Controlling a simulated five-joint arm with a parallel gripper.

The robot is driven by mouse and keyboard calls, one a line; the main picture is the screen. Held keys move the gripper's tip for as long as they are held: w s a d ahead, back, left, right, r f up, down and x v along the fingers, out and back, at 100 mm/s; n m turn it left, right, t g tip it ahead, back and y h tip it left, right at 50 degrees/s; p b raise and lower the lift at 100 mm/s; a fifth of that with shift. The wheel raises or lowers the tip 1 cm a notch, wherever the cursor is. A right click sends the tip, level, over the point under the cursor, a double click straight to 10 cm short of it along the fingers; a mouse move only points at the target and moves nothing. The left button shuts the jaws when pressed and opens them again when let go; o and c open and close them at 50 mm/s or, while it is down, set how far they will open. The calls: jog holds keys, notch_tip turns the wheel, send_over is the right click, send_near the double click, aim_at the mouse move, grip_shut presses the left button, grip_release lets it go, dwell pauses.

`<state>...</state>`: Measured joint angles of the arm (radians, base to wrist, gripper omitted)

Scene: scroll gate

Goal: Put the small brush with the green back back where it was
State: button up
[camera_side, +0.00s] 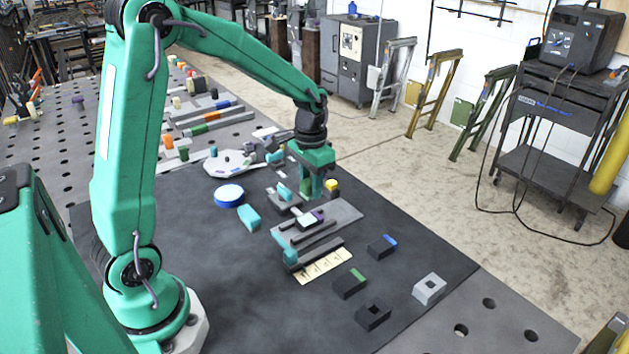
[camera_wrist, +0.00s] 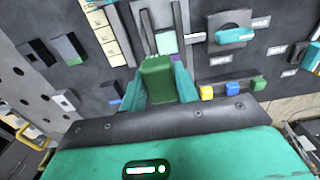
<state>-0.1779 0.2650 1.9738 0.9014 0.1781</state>
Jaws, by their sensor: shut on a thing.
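My gripper (camera_side: 316,192) is over the far end of the grey slotted plate (camera_side: 345,212), pointing down. In the wrist view its teal fingers (camera_wrist: 158,88) are shut on a dark green block-like piece, which I take to be the small brush with the green back (camera_wrist: 157,78). Its underside is hidden, and I cannot tell whether it touches anything below. A dark block with a green stripe (camera_side: 350,283) lies in front of the cream marked card (camera_side: 323,265); it also shows in the wrist view (camera_wrist: 68,48).
A dark block with a blue stripe (camera_side: 382,246), a dark block with a square hole (camera_side: 373,315) and a light grey block (camera_side: 430,288) stand nearby. A teal-handled slider (camera_side: 290,255) lies beside the card. A blue round dish (camera_side: 229,195) and teal block (camera_side: 249,217) are left.

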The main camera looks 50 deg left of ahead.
jog(key=w+a, duration=0.2)
jog(key=a, duration=1.1)
send_over(262, 184)
notch_tip(262, 184, down, 7)
jog(key=shift+d, duration=0.1)
jog(key=shift+f, duration=2)
jog(key=shift+f, duration=0.2)
jog(key=o, duration=0.9)
jog(key=shift+r, duration=0.15)
notch_tip(262, 184, up, 12)
jog(key=shift+r, duration=0.1)
